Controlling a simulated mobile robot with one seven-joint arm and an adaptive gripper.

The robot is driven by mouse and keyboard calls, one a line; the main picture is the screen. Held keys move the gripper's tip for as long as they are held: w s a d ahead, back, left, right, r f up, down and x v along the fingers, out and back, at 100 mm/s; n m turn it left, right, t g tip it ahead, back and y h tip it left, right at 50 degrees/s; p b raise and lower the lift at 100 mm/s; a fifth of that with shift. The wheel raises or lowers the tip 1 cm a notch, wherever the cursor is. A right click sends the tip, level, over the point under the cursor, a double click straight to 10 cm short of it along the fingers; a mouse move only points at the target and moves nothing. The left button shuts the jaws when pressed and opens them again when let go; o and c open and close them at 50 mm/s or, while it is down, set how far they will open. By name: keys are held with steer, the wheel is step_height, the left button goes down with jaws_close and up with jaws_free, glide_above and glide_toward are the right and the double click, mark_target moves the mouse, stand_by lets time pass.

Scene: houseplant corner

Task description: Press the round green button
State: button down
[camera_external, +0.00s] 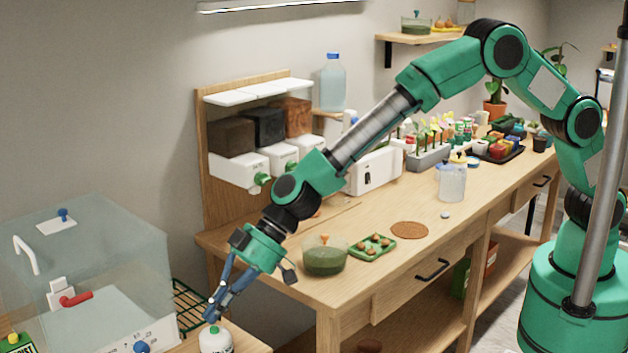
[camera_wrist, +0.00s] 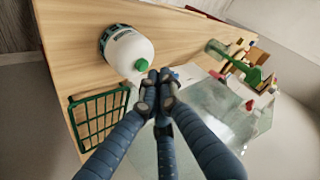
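My gripper (camera_external: 213,312) has blue fingers with their tips drawn together, and nothing shows between them. It points down just above a white bottle (camera_external: 216,342) at the lower edge of the external view. In the wrist view, the fingertips (camera_wrist: 154,88) are beside the round green top (camera_wrist: 141,65) of this white bottle (camera_wrist: 127,47). Whether they touch it is unclear. Round green knobs (camera_external: 262,179) also show on the white dispensers at the back wall. I cannot tell which green part is the button.
A bowl of green stuff (camera_external: 325,262) and a green tray (camera_external: 372,254) sit on the wooden bench.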

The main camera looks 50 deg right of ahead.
steer(key=shift+f+b, duration=0.65)
stand_by(1.4)
steer(key=shift+r, duration=0.65)
step_height(320, 180, up, 6)
steer(key=p, duration=0.3)
steer(key=shift+p, duration=0.4)
stand_by(0.3)
stand_by(0.6)
